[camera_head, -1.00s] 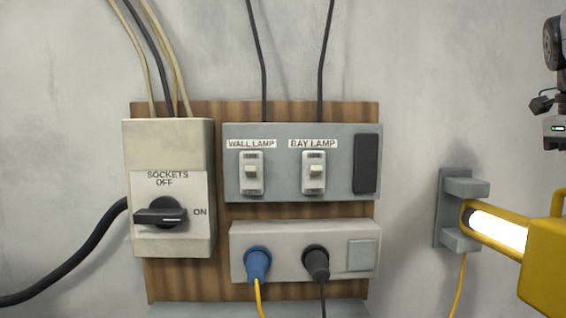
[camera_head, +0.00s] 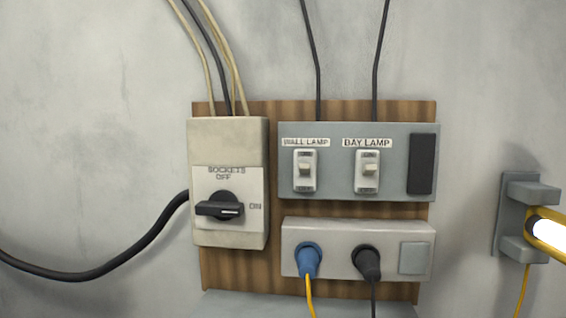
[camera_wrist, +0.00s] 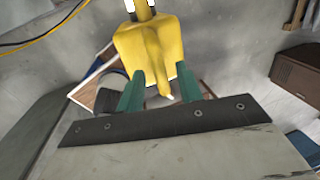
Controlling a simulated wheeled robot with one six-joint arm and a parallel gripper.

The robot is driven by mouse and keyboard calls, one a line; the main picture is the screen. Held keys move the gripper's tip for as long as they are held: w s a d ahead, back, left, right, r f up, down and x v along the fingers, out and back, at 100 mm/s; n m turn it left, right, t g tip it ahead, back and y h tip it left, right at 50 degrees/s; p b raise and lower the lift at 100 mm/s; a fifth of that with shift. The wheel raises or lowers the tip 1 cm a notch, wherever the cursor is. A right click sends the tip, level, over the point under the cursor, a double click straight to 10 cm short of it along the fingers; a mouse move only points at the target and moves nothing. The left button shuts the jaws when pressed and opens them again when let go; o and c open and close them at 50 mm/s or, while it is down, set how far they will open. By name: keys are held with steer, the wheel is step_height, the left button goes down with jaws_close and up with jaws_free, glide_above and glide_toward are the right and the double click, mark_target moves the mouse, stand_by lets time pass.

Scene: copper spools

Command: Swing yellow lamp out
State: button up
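The yellow lamp (camera_head: 544,235) is lit and sits in a grey wall bracket (camera_head: 511,218) at the right edge of the head view, mostly cut off. The wrist view shows its yellow body (camera_wrist: 150,42) ahead of my gripper (camera_wrist: 160,78). My gripper's two green fingers stand apart, one on each side of a narrow yellow part that points back between them. Gaps show beside that part, so the fingers do not look closed on it. My gripper is out of the head view.
A wooden board (camera_head: 318,108) on the wall carries a rotary sockets switch (camera_head: 219,208), a panel with two lamp switches (camera_head: 357,190) and a socket strip (camera_head: 335,238) with blue and black plugs. A brown box (camera_wrist: 300,68) is at right in the wrist view.

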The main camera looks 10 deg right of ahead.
step_height(320, 180, up, 8)
steer(key=a, duration=0.1)
steer(key=shift+w+a+f, duration=0.2)
steer(key=shift+w+a, duration=0.05)
stand_by(0.4)
steer(key=w+a+f+n+t, duration=0.1)
steer(key=w+a+f+n, duration=0.2)
steer(key=a+f+n, duration=0.6)
steer(key=w+a+f+n+t, duration=0.1)
steer(key=w+a+f+n, duration=0.2)
steer(key=a+f+n, duration=0.65)
steer(key=s+a+f+n+y, duration=0.1)
steer(key=a+f+n, duration=0.3)
steer(key=n, duration=0.6)
steer(key=s+a+f+n+y, duration=0.1)
steer(key=s+a+f+n, duration=0.1)
steer(key=a+f+n, duration=0.3)
steer(key=shift+s+f+n, duration=0.4)
steer(key=shift+f+n, duration=1.7)
steer(key=shift+n, duration=1.05)
